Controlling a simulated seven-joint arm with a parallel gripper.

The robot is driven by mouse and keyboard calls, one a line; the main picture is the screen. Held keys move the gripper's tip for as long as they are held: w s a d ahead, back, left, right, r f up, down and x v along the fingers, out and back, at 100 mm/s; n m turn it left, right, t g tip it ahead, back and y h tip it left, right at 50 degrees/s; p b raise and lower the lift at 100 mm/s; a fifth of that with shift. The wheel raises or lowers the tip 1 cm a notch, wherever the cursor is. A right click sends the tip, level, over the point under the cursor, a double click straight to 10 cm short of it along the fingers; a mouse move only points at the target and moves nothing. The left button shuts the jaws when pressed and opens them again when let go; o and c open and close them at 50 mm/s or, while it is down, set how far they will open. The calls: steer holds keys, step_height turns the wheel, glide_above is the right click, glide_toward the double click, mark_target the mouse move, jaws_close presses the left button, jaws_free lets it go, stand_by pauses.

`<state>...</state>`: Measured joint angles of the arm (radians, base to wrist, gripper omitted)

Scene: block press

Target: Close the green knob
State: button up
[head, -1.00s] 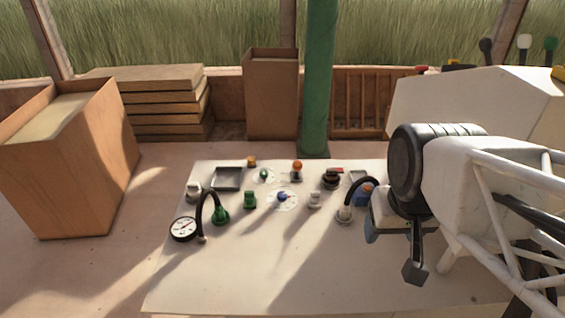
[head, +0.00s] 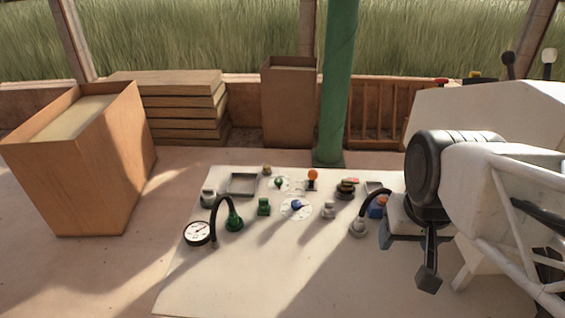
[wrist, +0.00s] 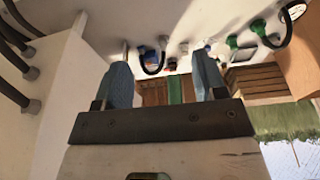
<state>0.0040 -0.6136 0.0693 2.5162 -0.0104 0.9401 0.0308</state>
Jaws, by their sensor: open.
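A small green knob (head: 279,183) stands on a pale round dial at the back of the white panel (head: 250,285). A larger blue knob (head: 297,205) on its own dial sits just in front of it. A green block-like fitting (head: 264,206) and a green hose base (head: 234,221) are to the left. My gripper is at the right of the panel in the head view, well apart from the green knob. The wrist view shows its two blue-grey fingers spread and empty (wrist: 163,75). I cannot pick out the small green knob in the wrist view.
A gauge (head: 197,232) with a black hose is at the panel's left. A second black hose (head: 374,200) and a blue-topped part (head: 378,206) are near my arm. An orange knob (head: 312,175) stands at the back. The panel's front is clear.

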steer(key=w+a+r+m, duration=0.1)
steer(key=w+a, duration=0.1)
steer(key=w, duration=0.7)
steer(key=w+a+r+m, duration=0.1)
steer(key=w+a, duration=0.1)
steer(key=w, duration=0.8)
steer(key=m+g, duration=0.3)
steer(key=m, duration=0.2)
glide_above(279, 179)
steer(key=f, duration=3.3)
steer(key=shift+s+d+f, duration=0.1)
steer(key=shift+s+f, duration=0.2)
steer(key=shift+f, duration=0.1)
steer(key=shift+w+f, duration=0.15)
steer(key=shift+f, duration=0.2)
steer(key=shift+f, duration=0.1)
steer(key=shift+f, duration=3.75)
